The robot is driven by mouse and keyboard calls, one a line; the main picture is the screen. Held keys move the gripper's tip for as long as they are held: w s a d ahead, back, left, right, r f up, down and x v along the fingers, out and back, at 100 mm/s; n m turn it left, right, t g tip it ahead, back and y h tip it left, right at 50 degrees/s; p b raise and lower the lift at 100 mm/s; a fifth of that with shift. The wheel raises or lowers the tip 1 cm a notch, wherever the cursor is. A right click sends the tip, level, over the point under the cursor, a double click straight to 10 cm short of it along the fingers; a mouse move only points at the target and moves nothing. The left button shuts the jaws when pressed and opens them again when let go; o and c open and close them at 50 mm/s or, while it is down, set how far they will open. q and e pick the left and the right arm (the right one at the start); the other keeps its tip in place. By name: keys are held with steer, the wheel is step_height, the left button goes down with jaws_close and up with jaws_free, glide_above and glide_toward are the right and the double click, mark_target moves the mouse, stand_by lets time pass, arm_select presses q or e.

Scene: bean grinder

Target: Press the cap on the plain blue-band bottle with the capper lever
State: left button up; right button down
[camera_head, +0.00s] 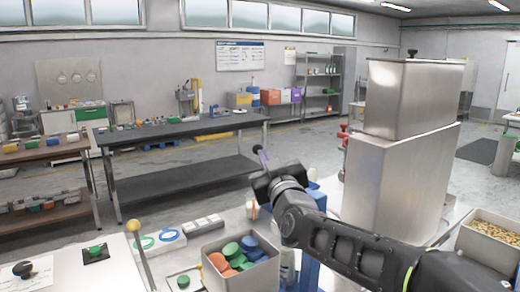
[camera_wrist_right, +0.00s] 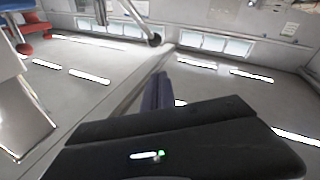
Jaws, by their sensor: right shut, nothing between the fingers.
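My right gripper (camera_head: 262,158) is raised above the bench beyond the bin of caps, its slim fingers shut with nothing between them. In the right wrist view the closed fingers (camera_wrist_right: 157,92) point away from the camera. A dark ball on a rod (camera_wrist_right: 154,39) shows just beyond them, apart from them in the picture; I cannot tell if it is the capper lever. Blue parts (camera_head: 312,262) show behind and below my right arm, perhaps the capper, mostly hidden. A pale bottle-like shape (camera_head: 288,268) is partly covered by the arm; its band cannot be made out. My left gripper is not in view.
A bin (camera_head: 242,272) of green, blue and orange caps stands at the front. A yellow-knobbed rod (camera_head: 134,226) rises left of it. A tall steel housing (camera_head: 400,170) stands to the right, with a bean tray (camera_head: 490,245) beside it. The air left of my gripper is clear.

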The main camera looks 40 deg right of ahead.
mark_target(260, 147)
steer(key=w+d+f+p, duration=0.1)
steer(key=w+d+p, duration=0.1)
steer(key=w, duration=0.5)
steer(key=shift+w+d+f, duration=0.15)
steer(key=shift+w+d, duration=0.15)
steer(key=shift+d, duration=0.6)
